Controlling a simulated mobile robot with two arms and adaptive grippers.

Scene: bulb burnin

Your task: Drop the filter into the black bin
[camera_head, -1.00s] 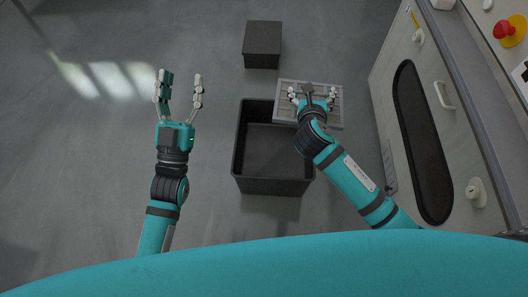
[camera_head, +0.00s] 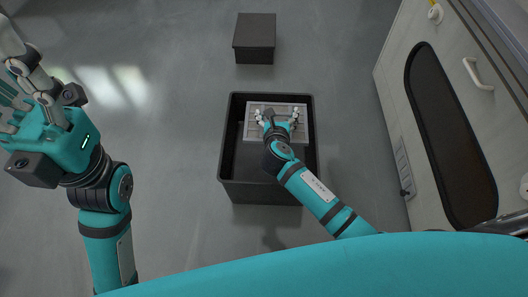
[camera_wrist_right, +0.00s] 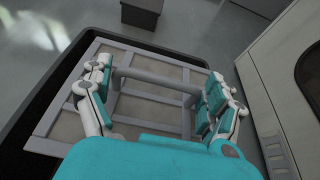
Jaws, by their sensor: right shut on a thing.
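The filter (camera_head: 252,131) is a grey framed rectangular panel with crossbars. It lies within the outline of the black bin (camera_head: 262,192) in the head view, toward its far end; I cannot tell whether it is above or below the rim. My right gripper (camera_head: 277,114) is shut on the filter, and the right wrist view shows its fingers on both sides of a bar of the filter (camera_wrist_right: 150,108). The bin's dark rim (camera_wrist_right: 130,40) shows beyond the filter there. My left gripper (camera_head: 18,85) is raised at the left edge, fingers spread and empty, partly cut off.
A dark closed box (camera_head: 255,38) stands on the floor beyond the bin. A pale cabinet (camera_head: 405,115) with a dark oval panel and a white handle (camera_head: 472,72) is on the right. The grey floor around the bin is mostly clear.

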